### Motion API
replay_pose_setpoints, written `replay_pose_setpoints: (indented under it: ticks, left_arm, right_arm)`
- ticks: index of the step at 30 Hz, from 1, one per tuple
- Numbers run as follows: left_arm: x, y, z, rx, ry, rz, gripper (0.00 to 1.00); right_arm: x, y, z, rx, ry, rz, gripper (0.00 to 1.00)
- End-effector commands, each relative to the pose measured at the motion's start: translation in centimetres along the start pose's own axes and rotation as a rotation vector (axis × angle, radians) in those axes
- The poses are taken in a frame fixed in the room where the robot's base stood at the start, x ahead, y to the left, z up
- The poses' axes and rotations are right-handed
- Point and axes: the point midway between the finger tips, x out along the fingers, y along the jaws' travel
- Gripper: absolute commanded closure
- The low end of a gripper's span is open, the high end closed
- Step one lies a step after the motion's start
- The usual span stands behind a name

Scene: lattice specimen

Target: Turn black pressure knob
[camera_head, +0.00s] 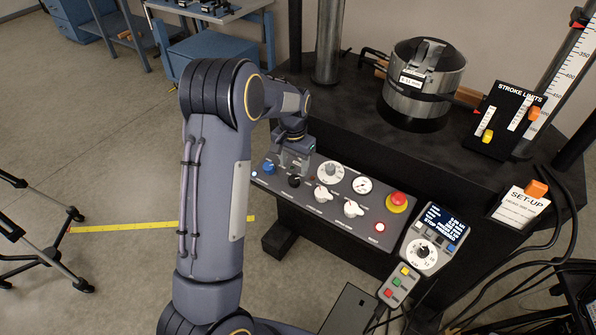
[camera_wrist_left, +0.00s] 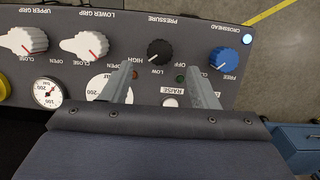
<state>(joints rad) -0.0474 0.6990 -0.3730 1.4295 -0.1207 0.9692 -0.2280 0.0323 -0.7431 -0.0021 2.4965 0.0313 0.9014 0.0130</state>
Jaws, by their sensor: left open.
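The black pressure knob (camera_head: 294,182) is on the grey control panel (camera_head: 330,220) in the head view, between the blue knob (camera_head: 268,168) and a white knob (camera_head: 327,196). It also shows in the left wrist view (camera_wrist_left: 160,52), under the PRESSURE label, with LOW, HIGH and OFF marks around it. My left gripper (camera_head: 291,162) is right at the knob. In the left wrist view my left gripper (camera_wrist_left: 159,72) is open and empty, its fingertips on either side of the knob with gaps. Contact with the panel cannot be told. My right gripper is not in view.
A red emergency button (camera_head: 397,202), a gauge (camera_head: 362,185) and more white knobs (camera_head: 352,208) sit farther right on the panel. A handheld controller (camera_head: 430,240) lies at its right end. A metal cylinder (camera_head: 425,75) stands on the black machine table (camera_head: 345,120) behind.

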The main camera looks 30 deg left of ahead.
Motion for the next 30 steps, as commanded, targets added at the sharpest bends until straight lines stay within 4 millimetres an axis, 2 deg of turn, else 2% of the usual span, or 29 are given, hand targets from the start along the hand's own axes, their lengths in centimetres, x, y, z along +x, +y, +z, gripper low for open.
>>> replay_pose_setpoints:
  ticks: [3,9,15,21,30]
  left_arm:
    - [2.1,0.1,0.1,-0.001,-0.006,0.002,0.46]
    - [4.8,0.0,0.1,-0.001,-0.003,0.001,0.46]
    - [5.7,0.0,0.1,-0.001,-0.001,0.001,0.46]
    - [5.7,0.0,0.1,-0.001,0.0,0.001,0.46]
    - [5.7,0.0,0.1,-0.001,0.0,0.001,0.85]
  right_arm:
    - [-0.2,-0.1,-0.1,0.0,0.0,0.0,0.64]
    - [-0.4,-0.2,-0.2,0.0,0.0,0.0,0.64]
    - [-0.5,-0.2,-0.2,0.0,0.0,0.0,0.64]
    - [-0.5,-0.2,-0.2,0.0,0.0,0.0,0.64]
    - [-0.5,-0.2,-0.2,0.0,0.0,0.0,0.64]
